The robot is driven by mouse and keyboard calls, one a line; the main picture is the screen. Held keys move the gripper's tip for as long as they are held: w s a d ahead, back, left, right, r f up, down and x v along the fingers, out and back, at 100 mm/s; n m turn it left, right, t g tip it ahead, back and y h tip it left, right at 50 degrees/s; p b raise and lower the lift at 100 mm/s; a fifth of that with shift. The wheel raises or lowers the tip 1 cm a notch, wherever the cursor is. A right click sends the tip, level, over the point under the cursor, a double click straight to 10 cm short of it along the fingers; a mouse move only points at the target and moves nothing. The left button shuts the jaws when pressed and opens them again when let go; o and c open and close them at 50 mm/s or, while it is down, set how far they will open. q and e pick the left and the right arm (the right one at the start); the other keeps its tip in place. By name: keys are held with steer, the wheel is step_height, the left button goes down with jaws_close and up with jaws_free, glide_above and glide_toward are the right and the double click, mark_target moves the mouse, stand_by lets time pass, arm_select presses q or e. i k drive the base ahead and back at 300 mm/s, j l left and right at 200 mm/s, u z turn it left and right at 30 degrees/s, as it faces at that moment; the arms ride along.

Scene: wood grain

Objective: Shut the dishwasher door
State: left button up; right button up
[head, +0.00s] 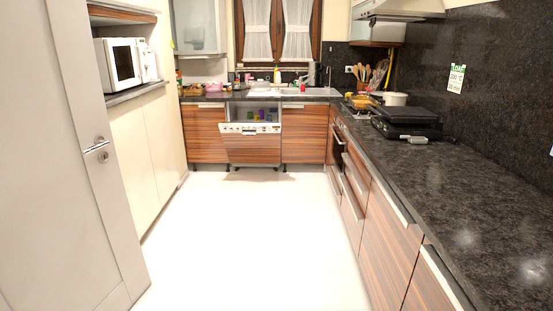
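The dishwasher door (252,147) is in the far row of wood-grain cabinets, below the counter. It is partly open, its top edge tilted out toward me, with a pale control strip (250,128) along that edge. Above the strip the dishwasher's inside (262,110) shows, with several small coloured items in it. Neither of my grippers is in view.
White floor (240,230) lies clear between me and the dishwasher. A dark stone counter (430,180) with drawers runs along the right. A pale door (65,170) with a handle stands close on the left, before tall cream cabinets (145,145).

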mark_target(248, 144)
steer(key=i, duration=2.35)
steer(key=i+j+u, duration=0.2)
steer(key=i, duration=0.4)
steer(key=i+l+u, duration=0.2)
steer(key=i, duration=0.4)
steer(key=i+u, duration=0.15)
steer(key=i, duration=0.45)
steer(key=i+l+u, duration=0.2)
steer(key=i, duration=0.4)
